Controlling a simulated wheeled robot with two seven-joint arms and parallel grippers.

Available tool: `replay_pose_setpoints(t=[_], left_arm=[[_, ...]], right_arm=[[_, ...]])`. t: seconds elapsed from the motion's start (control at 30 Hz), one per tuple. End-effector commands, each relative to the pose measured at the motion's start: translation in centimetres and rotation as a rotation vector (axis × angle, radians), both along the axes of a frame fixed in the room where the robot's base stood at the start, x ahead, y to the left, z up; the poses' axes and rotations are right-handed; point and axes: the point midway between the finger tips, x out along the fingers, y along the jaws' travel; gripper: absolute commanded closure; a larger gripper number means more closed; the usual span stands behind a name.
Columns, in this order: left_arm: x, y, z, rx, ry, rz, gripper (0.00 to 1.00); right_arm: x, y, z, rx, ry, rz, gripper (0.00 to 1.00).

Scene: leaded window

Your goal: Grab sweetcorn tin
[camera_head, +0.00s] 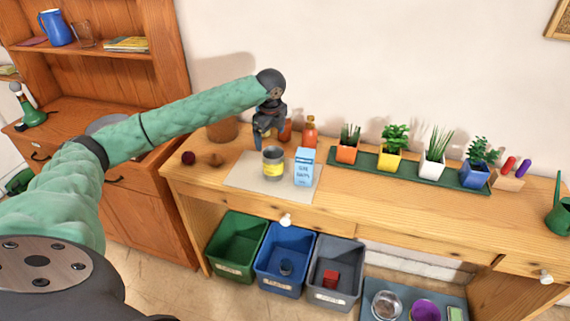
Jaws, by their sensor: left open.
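The sweetcorn tin (272,162) is a grey metal tin with a yellow label. It stands upright on a pale mat (243,174) at the left part of the wooden table. My left gripper (264,137) is open and points down, just above and behind the tin's upper left in the picture. I cannot tell whether it touches the tin; nothing shows between its fingers. My right gripper is not in view.
A blue and white carton (304,167) stands close to the tin's right. Orange bottles (309,132) stand behind. A green tray (369,161) of potted plants lies to the right. Green (238,240), blue (285,254) and grey (334,269) bins are below.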

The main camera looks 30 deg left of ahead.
Motion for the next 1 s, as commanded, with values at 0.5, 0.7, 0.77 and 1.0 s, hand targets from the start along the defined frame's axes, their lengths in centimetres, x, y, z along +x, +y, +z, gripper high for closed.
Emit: replay_pose_setpoints(t=[0.5, 0.7, 0.77, 1.0], left_arm=[[-1.8, -1.1, -1.0, -0.065, 0.182, -0.75, 0.12], [-1.8, -1.1, -1.5, -0.059, 0.183, -0.803, 0.12], [-1.8, -1.1, -2.0, -0.059, 0.183, -0.803, 0.12], [-1.9, -1.1, -3.8, -0.059, 0.183, -0.802, 0.12]], right_arm=[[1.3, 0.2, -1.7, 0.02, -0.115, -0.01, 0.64], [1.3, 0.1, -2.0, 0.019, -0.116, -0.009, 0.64], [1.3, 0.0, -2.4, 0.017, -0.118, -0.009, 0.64], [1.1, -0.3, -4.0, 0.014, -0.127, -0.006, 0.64]])
